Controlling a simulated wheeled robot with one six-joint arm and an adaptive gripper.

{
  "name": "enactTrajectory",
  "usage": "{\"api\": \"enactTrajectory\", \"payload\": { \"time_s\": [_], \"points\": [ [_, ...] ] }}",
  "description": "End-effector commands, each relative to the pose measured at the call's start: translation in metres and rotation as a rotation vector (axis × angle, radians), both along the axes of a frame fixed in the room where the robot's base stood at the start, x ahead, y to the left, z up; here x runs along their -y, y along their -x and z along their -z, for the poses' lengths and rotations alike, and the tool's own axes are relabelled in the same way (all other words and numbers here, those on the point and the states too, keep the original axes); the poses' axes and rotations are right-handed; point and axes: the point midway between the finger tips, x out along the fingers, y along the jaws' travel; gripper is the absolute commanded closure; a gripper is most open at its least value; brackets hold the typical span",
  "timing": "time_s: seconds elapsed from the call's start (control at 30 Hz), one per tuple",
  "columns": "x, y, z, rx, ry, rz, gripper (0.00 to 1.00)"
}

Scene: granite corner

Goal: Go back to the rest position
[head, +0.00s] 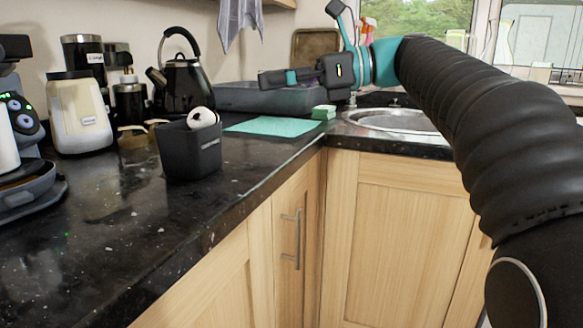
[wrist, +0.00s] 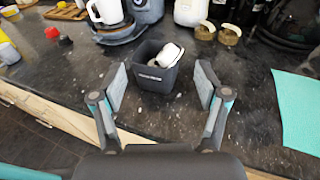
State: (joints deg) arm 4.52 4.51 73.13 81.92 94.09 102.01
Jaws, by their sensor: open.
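My gripper (wrist: 160,98) is open and empty in the wrist view, its two fingers spread apart above the counter's front edge. In the head view my gripper (head: 266,81) is seen from the side, held above the counter near the corner. A dark grey bin (wrist: 146,77) stands upright on the counter, seen between and beyond the fingers in the wrist view. The bin (head: 190,152) also shows in the head view. A white roll-like item (head: 202,117) sits in its top; the item (wrist: 168,55) also shows in the wrist view.
A black kettle (head: 184,88), a cream canister (head: 79,112) and a coffee machine (head: 22,150) line the back left. A teal mat (head: 272,127), a green sponge (head: 324,112), a grey basin (head: 235,97) and a sink (head: 390,120) lie toward the corner.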

Motion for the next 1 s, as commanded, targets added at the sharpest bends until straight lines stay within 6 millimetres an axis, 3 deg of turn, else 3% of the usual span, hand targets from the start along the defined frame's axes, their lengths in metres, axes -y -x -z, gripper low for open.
{"api": "enactTrajectory", "payload": {
  "time_s": [0.33,0.47,0.57,0.77,1.0],
  "points": [
    [0.003,0.001,0.002,0.008,0.008,0.004,0.26],
    [0.002,0.009,0.022,0.084,0.084,0.036,0.26],
    [0.006,0.023,0.056,0.211,0.216,0.068,0.26],
    [0.034,0.065,0.15,0.544,0.587,0.033,0.26],
    [0.094,0.129,0.262,0.949,1.045,-0.253,0.26]
  ]
}}
